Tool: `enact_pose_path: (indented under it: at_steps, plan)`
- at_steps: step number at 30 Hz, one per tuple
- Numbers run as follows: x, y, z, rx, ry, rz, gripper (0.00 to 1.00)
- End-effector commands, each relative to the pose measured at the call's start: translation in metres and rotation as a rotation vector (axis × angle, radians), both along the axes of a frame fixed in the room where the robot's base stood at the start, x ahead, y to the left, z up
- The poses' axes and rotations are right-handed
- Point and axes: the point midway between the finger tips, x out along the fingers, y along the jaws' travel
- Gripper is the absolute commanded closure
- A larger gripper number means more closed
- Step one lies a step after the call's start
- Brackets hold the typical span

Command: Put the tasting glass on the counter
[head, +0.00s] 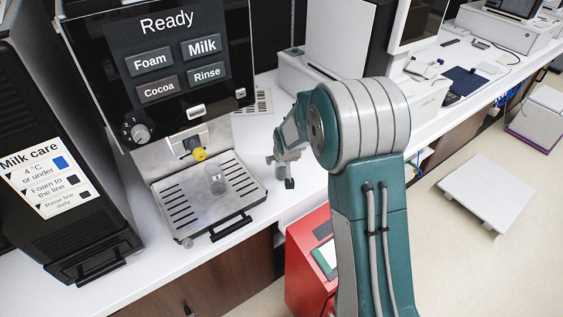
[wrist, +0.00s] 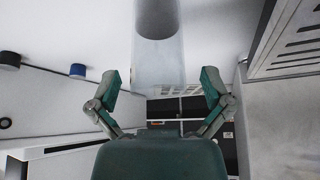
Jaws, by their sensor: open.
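In the wrist view a clear glass (wrist: 158,62) shows ahead of my gripper, lined up between the fingers. The white counter (head: 120,275) runs in front of and beside the machine.
The coffee machine (head: 165,60) has a yellow-tipped spout (head: 198,154) above the tray. A black Milk care unit (head: 60,170) stands at left. A red box (head: 305,265) stands below the counter. Bare counter shows at front left.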

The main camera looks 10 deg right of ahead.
Motion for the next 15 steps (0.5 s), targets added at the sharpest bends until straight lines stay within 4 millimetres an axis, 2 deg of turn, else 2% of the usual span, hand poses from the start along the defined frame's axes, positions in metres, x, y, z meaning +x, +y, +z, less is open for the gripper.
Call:
enact_pose_path:
  at_steps: [9,15]
  plan:
    - [-0.03,0.001,0.053,-0.001,-0.004,0.001,0.0]
    - [-0.045,0.001,0.08,-0.001,-0.002,0.001,0.0]
